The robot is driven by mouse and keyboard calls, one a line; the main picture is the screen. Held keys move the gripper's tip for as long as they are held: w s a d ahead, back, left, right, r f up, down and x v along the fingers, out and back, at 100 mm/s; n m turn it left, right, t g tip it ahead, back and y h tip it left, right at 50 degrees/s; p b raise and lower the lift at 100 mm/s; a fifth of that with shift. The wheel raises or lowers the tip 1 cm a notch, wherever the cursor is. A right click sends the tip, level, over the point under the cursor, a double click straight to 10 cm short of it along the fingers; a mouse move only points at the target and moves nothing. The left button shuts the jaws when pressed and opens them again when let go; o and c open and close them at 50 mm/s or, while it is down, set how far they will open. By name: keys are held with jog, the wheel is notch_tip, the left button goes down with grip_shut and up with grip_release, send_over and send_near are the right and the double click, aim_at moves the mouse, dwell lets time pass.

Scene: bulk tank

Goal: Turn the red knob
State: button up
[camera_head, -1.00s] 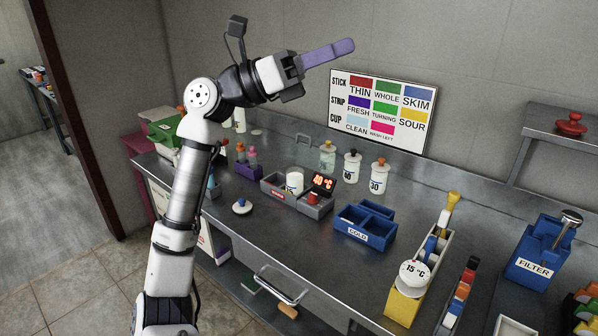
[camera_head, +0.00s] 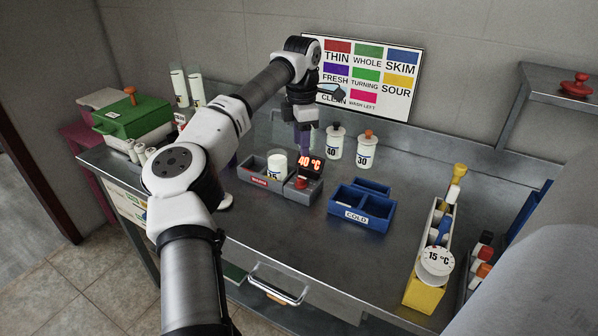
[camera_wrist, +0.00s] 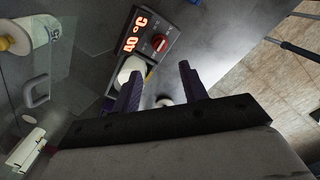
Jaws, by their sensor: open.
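The red knob (camera_head: 301,182) sits on the small grey box (camera_head: 312,193) in front of a lit display (camera_head: 310,163) that reads 40 °C. In the wrist view the knob (camera_wrist: 160,43) lies beyond the fingertips, beside the display (camera_wrist: 133,32). My gripper (camera_head: 303,150) has purple fingers and points down over the box, partly in front of the display. In the wrist view my gripper (camera_wrist: 160,70) is open, with nothing between the fingers. The fingers are apart from the knob; the exact gap is hard to tell.
A white jar (camera_head: 277,162) stands in the tray joined to the box. Two labelled jars (camera_head: 364,150) stand behind to the right. A blue COLD tray (camera_head: 347,217) lies right of the box. The counter (camera_head: 290,245) in front is clear.

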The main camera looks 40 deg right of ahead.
aim_at(301, 178)
notch_tip(301, 178, down, 11)
jog(key=shift+r+p, duration=0.2)
jog(key=shift+p, duration=0.85)
grip_shut()
